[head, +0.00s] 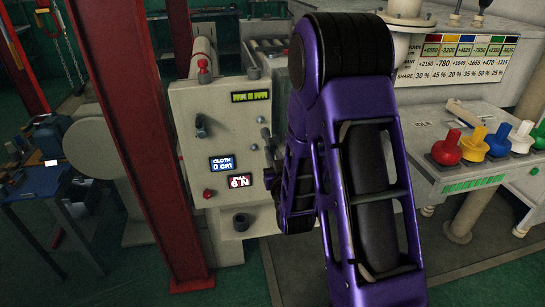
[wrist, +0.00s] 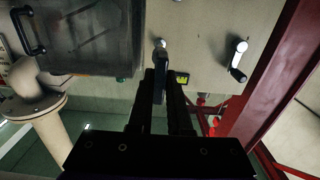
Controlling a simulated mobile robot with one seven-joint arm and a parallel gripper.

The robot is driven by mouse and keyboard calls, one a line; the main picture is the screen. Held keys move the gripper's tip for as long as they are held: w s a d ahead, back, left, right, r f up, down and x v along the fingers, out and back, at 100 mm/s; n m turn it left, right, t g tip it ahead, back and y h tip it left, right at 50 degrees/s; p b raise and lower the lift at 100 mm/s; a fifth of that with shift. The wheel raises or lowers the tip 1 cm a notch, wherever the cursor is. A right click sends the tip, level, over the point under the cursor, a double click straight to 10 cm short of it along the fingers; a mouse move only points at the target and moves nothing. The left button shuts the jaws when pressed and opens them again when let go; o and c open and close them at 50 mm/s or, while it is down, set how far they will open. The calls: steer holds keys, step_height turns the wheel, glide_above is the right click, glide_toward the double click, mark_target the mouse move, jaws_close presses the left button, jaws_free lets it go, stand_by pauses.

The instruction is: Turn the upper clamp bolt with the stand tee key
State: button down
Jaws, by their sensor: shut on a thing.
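My gripper (head: 270,158) is at the right edge of the cream machine panel, partly hidden behind my purple arm. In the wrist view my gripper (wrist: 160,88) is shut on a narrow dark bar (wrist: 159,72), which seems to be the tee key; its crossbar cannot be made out. A small bright round metal end (wrist: 160,43) shows just beyond the bar, close to the panel face. I cannot tell whether it is the key's tip or a bolt head, or whether they touch. Small metal studs (head: 263,120) show at the panel's right edge; which is the upper clamp bolt is unclear.
The panel has a crank handle (head: 201,126), a CLOTH display reading 0 cm (head: 221,164) and a PULL display reading 6 N (head: 240,181). A red column (head: 150,150) stands left. Coloured knobs (head: 446,148) sit on a right-hand console. A dark cup (head: 241,222) is below.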

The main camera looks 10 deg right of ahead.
mark_target(267, 136)
steer(key=shift+w, duration=2.65)
steer(key=shift+w, duration=1.05)
steer(key=n, duration=0.4)
steer(key=shift+n, duration=0.4)
steer(key=n, duration=1)
